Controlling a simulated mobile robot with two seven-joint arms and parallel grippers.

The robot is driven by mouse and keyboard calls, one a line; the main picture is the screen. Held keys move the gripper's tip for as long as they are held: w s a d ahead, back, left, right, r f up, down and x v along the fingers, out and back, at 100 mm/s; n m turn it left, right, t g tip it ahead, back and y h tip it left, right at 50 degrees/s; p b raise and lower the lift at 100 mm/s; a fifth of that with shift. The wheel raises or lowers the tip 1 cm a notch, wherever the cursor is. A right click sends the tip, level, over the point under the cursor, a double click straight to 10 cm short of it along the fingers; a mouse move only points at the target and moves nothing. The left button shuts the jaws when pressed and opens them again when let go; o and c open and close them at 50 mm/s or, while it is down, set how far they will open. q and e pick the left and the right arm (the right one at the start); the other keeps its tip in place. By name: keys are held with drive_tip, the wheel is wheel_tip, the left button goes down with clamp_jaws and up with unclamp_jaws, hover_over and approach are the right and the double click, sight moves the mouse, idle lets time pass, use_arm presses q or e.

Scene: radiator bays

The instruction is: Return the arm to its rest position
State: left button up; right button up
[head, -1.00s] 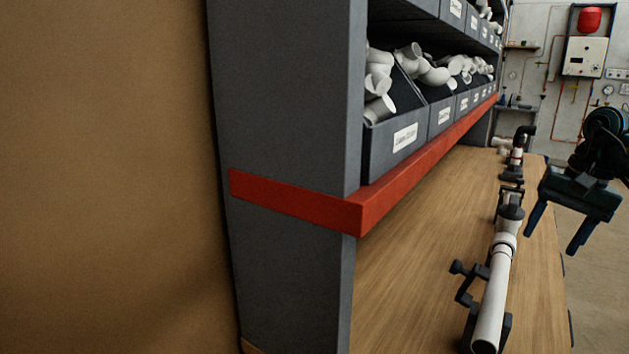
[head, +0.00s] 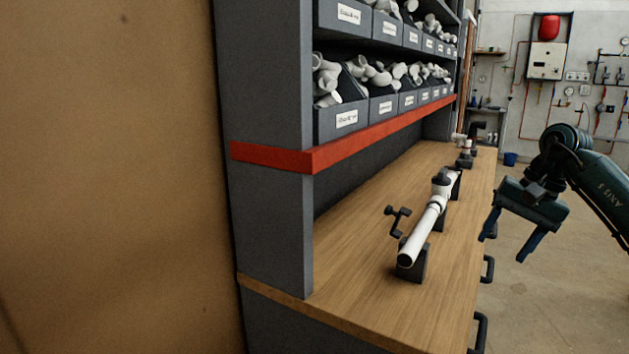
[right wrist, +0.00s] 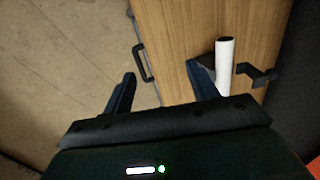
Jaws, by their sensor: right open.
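My right gripper (head: 512,238) hangs at the right of the head view, its two fingers apart and nothing between them. It is beside the workbench's front edge, with its fingers pointing down. In the right wrist view my right gripper (right wrist: 162,90) also shows spread fingers, with the bench edge and a drawer handle beyond them. A white pipe (head: 424,232) lies in dark holders on the bench, left of the gripper and apart from it in the head view. The pipe (right wrist: 224,65) shows beyond the right-hand finger in the right wrist view. My left gripper is out of view.
The wooden bench (head: 350,265) runs along a grey shelf with labelled bins (head: 345,122) of white fittings and a red rail (head: 275,157). A black clamp (head: 397,220) stands beside the pipe. A brown panel (head: 110,180) fills the left. Open floor (head: 540,310) lies right.

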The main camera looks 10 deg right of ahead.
drive_tip(key=w+a+f+m+y, duration=0.1)
drive_tip(key=w+a+f+y, duration=0.25)
drive_tip(key=a+f, duration=0.4)
drive_tip(key=s+a+f+m+t+y+p, duration=0.1)
drive_tip(key=s+a+f+m+t+y, duration=0.1)
drive_tip(key=a+m+y, duration=0.5)
drive_tip(key=s+a+f+m+t+y, duration=0.1)
drive_tip(key=s+a+m+t, duration=0.1)
drive_tip(key=a+m, duration=0.65)
drive_tip(key=s+a+f+m+t+y+p, duration=0.15)
drive_tip(key=a+m+y, duration=0.25)
drive_tip(key=a, duration=0.7)
drive_tip(key=s+d+f+n+t+h, duration=0.1)
drive_tip(key=s+f+n+h, duration=0.6)
drive_tip(key=n, duration=0.9)
drive_tip(key=s+d+f+n+t+h, duration=0.2)
drive_tip(key=s+d+f+n+h, duration=0.2)
drive_tip(key=s+f+n+h, duration=0.4)
drive_tip(key=s+f+n, duration=0.4)
drive_tip(key=f+n, duration=0.1)
drive_tip(key=n, duration=0.2)
drive_tip(key=shift+s+n, duration=0.35)
